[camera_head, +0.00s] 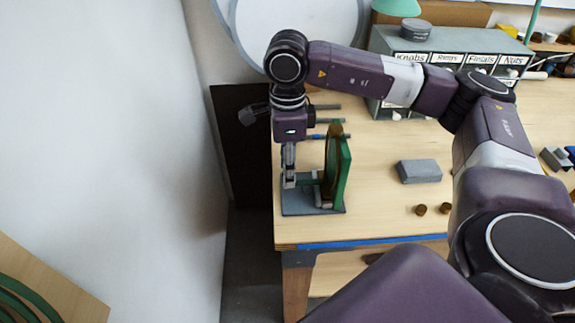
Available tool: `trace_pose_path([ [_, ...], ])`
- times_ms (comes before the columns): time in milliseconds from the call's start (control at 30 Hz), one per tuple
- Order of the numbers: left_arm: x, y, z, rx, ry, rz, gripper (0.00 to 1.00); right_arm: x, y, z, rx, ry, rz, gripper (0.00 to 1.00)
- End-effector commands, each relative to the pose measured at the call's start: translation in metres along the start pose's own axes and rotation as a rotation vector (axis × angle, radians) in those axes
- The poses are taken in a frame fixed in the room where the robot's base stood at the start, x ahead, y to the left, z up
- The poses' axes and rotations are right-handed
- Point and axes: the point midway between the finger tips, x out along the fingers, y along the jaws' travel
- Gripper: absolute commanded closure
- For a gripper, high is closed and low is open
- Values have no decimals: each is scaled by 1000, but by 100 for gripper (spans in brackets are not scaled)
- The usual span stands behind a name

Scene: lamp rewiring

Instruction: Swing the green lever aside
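A fixture stands near the left front corner of the wooden table. It has a flat grey base (331,208), an upright green plate (343,172) and a brown disc-like part (331,165) against the plate's left side. My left gripper is not in view.
Dark rods (325,107) lie behind the fixture. A grey block (419,171) and two small brown knobs (420,209) lie to the right. A labelled drawer cabinet (395,47) stands at the back. The table's left edge is close to the gripper, with a white wall beyond.

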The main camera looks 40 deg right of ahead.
Motion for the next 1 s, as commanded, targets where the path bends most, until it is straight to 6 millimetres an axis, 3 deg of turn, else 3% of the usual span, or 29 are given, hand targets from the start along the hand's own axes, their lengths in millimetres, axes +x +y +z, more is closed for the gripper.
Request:
trace_pose_path([
  [67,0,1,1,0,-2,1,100,0,0,0,0,0,0,65],
  [400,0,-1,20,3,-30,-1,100,0,0,0,0,0,0,100],
  [733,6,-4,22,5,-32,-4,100,1,2,0,-39,-1,-1,100],
  [1000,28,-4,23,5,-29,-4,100,4,9,0,-201,-2,-3,100],
])
